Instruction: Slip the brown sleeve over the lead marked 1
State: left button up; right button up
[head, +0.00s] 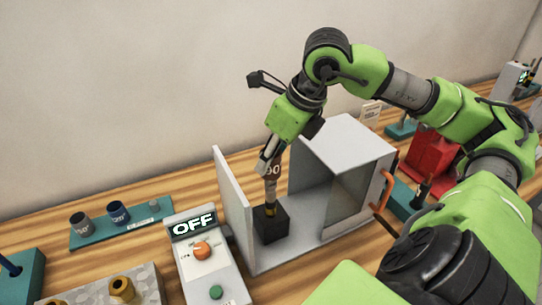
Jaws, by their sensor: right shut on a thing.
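My right gripper (266,160) is shut on the brown sleeve (272,170), which carries white characters that look like "90". The sleeve is upright above a black block (271,225) that stands inside the open grey enclosure. A thin grey and brown stem with a yellow band (270,209) rises from the block below the sleeve. I cannot tell whether the sleeve is around the stem's top or only above it. No number 1 can be read on the stem. My left gripper is not in view.
The grey enclosure (345,143) has an upright panel (233,205) at its left. A switch box (208,262) reads OFF, with an orange knob. A teal tray (150,229) holds dark cups at the left. Red equipment (430,153) stands at the right, behind my arm.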

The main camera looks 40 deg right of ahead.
aim_at(272, 185)
jog(key=shift+f+b, duration=4.35)
jog(key=shift+f, duration=0.25)
jog(key=o, duration=0.9)
jog(key=shift+r, duration=0.1)
jog(key=v, duration=1.2)
